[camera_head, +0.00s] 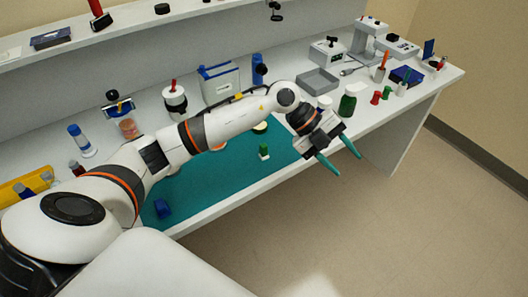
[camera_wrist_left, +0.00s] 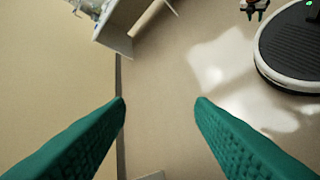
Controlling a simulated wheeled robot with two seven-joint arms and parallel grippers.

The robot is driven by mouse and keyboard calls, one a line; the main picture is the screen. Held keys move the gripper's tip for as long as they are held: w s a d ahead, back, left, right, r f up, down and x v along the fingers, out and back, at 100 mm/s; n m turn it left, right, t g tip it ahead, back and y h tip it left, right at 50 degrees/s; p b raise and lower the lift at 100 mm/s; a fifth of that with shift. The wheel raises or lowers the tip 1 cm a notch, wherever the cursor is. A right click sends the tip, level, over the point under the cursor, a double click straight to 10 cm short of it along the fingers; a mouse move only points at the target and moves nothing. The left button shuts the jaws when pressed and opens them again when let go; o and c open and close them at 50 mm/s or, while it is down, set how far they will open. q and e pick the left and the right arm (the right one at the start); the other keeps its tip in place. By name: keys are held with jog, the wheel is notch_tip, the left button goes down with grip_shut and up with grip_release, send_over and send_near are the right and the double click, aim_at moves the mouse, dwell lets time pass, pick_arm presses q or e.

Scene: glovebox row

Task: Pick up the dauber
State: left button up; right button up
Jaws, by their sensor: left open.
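I cannot tell for certain which item is the dauber. A small green-topped piece (camera_head: 264,150) stands upright on the teal mat (camera_head: 225,178), near its front edge. A blue item (camera_head: 162,208) lies at the mat's near left corner. My left gripper (camera_head: 349,165) is open and empty, out past the bench's front edge and to the right of the mat, touching nothing. In the left wrist view, its two teal fingers (camera_wrist_left: 160,104) are spread wide with only floor between them. My left arm crosses over the mat and hides part of it.
Along the bench stand a white jar with a red top (camera_head: 174,101), a blue-and-white box (camera_head: 219,83), a grey tray (camera_head: 317,81) and a green bottle (camera_head: 348,101). A yellow rack (camera_head: 24,187) is at the left. The floor (camera_head: 400,220) in front is clear.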

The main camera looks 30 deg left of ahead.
pick_arm(q)
jog(key=w+a+n+y, duration=0.2)
jog(key=a+y, duration=0.4)
jog(key=a, duration=0.7)
jog(key=n+g+y+p, duration=0.1)
jog(key=n+y, duration=0.2)
jog(key=y, duration=0.1)
send_over(264, 145)
jog(key=f, duration=0.4)
jog(key=shift+w+a, duration=0.1)
jog(key=shift+w, duration=0.3)
jog(key=shift+f, duration=0.55)
jog(key=shift+s+f+p, duration=0.15)
jog(key=shift+f+p, duration=0.2)
jog(key=shift+p, duration=0.1)
jog(key=f, duration=0.2)
jog(key=f+p, duration=0.1)
jog(key=shift+s+f, duration=0.3)
jog(key=shift+f, duration=0.5)
grip_shut()
jog(key=shift+r+b, duration=0.85)
jog(key=shift+r, duration=4.25)
